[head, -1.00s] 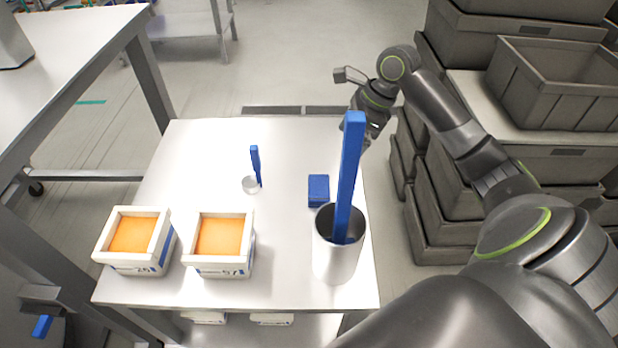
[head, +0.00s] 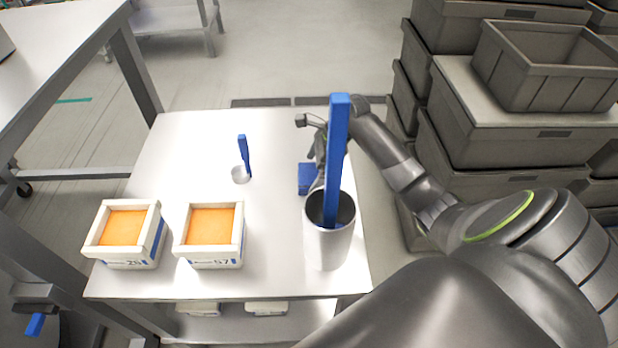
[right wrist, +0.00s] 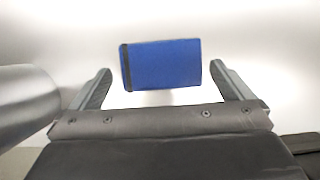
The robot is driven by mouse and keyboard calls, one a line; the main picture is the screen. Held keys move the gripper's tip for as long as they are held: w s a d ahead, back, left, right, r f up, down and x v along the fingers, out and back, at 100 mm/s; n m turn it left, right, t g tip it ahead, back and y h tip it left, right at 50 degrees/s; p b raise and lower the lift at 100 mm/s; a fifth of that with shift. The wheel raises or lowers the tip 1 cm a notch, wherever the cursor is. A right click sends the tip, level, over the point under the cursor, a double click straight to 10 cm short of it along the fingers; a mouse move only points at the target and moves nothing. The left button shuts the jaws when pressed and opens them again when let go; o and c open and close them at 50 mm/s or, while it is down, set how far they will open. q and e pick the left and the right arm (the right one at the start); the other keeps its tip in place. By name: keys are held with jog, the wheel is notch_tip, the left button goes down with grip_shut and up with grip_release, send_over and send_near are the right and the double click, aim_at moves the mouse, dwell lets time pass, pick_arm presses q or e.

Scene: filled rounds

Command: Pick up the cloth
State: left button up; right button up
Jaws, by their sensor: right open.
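The cloth (head: 306,178) is a small folded blue pad lying flat on the white table, just behind the metal canister. In the right wrist view the cloth (right wrist: 163,65) lies beyond and between my open fingertips, with a dark strip along its left edge. My right gripper (head: 314,160) is above the table by the cloth, partly hidden behind the tall blue handle. In the right wrist view my right gripper (right wrist: 160,80) is open and empty, its two fingers spread wider than the cloth. My left gripper is not in view.
The metal canister (head: 328,246) with a tall blue handle (head: 338,150) stands close in front of the cloth. Two white boxes with orange filling (head: 210,240) (head: 123,236) stand front left. Grey crates (head: 545,65) are stacked right.

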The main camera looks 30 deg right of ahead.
aim_at(311, 175)
jog(key=shift+x, duration=1.1)
jog(key=c, duration=0.8)
jog(key=shift+r, duration=0.1)
notch_tip(311, 175, up, 10)
